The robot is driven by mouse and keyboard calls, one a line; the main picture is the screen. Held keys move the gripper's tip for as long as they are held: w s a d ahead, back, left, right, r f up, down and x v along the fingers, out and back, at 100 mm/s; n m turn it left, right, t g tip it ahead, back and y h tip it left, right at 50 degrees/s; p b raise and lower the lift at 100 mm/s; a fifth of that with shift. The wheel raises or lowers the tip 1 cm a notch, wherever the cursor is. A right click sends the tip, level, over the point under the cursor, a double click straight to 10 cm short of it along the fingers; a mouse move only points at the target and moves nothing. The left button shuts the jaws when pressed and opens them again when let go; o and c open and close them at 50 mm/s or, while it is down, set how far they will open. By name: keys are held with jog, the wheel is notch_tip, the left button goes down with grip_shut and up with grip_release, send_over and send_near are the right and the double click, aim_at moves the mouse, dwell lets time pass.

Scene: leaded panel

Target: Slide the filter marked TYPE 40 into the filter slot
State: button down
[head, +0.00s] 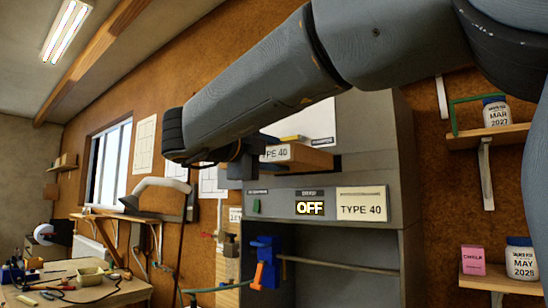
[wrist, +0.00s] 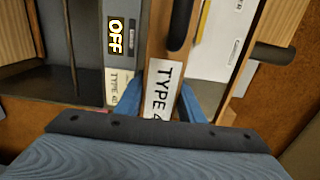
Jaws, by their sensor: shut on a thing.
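The filter marked TYPE 40 is a wood-framed block with a white label; in the head view it (head: 305,158) is at the front of the grey cabinet, above the OFF display. My gripper (head: 245,158) is shut on its near end, beside the label. In the wrist view the blue fingers of my gripper (wrist: 160,105) sit on both sides of the filter (wrist: 165,88), its label partly covered. The filter slot shows as a dark gap (head: 337,161) at the filter's right end in the head view. How far the filter is inside, if at all, I cannot tell.
The cabinet (head: 405,160) bears a TYPE 40 plate (head: 361,205) and a lit OFF display (head: 310,208). Its lower bay is open. Shelves with jars (head: 497,112) are at right. A cluttered workbench (head: 85,285) is at lower left.

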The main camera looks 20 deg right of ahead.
jog(key=shift+x, duration=1.75)
jog(key=shift+x, duration=6.15)
